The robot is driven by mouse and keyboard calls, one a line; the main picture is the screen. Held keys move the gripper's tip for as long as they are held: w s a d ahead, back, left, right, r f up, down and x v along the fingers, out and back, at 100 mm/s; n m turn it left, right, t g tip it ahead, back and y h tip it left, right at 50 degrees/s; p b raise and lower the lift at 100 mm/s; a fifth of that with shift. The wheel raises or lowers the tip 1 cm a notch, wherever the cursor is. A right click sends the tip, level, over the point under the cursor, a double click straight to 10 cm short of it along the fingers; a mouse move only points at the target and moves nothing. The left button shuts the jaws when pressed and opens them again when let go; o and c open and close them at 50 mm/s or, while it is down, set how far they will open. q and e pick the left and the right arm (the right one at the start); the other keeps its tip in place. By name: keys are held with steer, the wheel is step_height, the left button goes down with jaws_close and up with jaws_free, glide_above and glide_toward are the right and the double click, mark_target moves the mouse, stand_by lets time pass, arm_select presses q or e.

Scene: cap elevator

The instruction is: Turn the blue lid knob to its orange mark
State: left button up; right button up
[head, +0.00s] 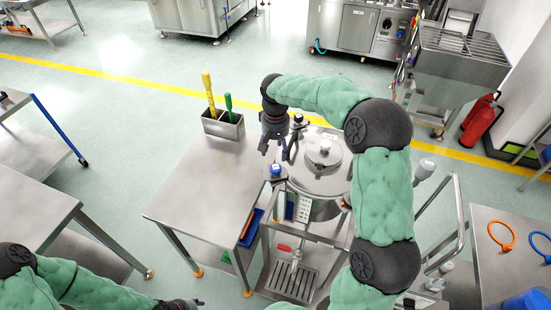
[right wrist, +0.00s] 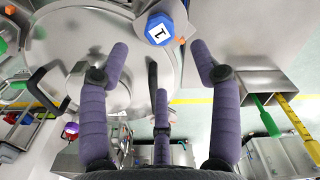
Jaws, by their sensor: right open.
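The blue lid knob (head: 275,170) sits on a small post at the left side of the round steel vessel. In the right wrist view the knob (right wrist: 160,29) is a blue many-sided cap with a white, dark-marked face. A small orange patch (right wrist: 181,40) shows just beside it. My right gripper (head: 276,145) is just above and behind the knob in the head view. In the wrist view its purple fingers (right wrist: 160,62) are spread and empty, with the knob beyond the tips. My left gripper (head: 182,304) is only partly visible at the bottom edge.
The steel vessel lid (head: 324,152) with a central knob is right of my right gripper. A steel table (head: 190,185) stands to the left, with a holder (head: 223,126) of yellow- and green-handled tools.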

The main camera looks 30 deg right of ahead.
step_height(320, 180, up, 3)
steer(key=shift+r, duration=0.1)
stand_by(0.6)
